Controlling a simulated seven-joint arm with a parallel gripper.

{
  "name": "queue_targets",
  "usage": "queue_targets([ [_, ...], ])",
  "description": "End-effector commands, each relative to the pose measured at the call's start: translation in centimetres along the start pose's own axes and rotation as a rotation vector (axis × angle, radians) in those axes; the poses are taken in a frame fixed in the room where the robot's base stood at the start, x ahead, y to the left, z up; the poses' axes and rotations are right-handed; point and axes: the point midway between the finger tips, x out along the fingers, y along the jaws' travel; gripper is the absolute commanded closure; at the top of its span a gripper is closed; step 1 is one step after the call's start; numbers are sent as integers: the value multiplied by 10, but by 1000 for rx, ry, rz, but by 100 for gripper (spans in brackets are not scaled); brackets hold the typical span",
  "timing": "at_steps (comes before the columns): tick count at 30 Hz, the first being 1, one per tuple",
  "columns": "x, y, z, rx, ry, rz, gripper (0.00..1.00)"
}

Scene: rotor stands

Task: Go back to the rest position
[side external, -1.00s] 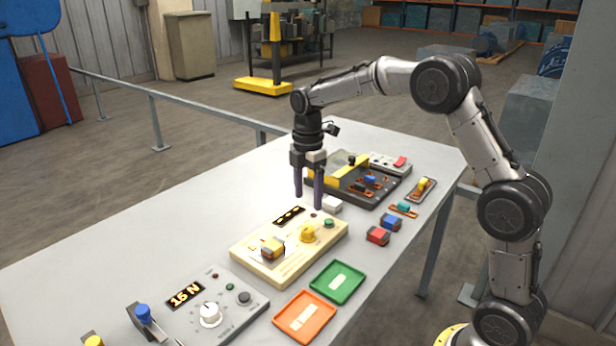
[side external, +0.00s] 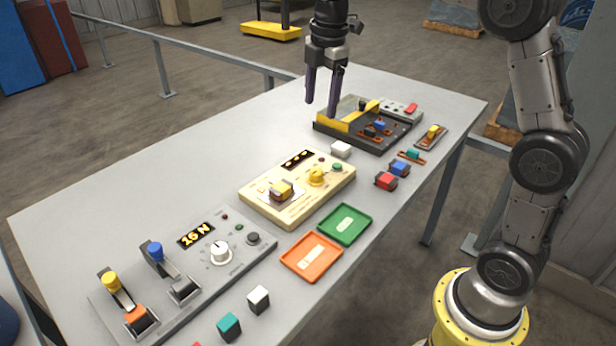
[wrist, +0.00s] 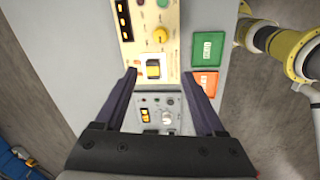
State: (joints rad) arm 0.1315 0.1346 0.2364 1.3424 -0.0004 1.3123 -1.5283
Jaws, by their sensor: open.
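My gripper (side external: 321,107) hangs above the table with its two dark fingers pointing down. The fingers are apart with nothing between them. In the side external view it is in front of the dark grey station with the yellow bar (side external: 362,140). The beige station (side external: 270,210) carries a yellow and dark block (side external: 281,190) and a yellow knob (side external: 317,176). In the wrist view my open fingers (wrist: 160,74) frame the near end of the beige station (wrist: 140,52) and part of the grey panel (wrist: 172,102), well above both.
The grey panel (side external: 214,273) has two levers and a lit display. A green tray (side external: 362,225) and an orange tray (side external: 294,268) lie beside the stations. Loose red (side external: 386,181), blue (side external: 399,168) and white (side external: 341,149) blocks sit on the table. The table's left side is clear.

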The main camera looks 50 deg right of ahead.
Motion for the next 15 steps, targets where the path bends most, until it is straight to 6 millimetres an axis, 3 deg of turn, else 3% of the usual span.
queue_targets([
  [1, -21, -17, -4, -8, 3, 37, 29],
  [6, -61, -79, -14, 89, 24, 136, 29],
  [11, -74, -143, -17, 282, 69, 220, 29],
  [15, -65, -199, -16, 512, 133, 279, 29],
])
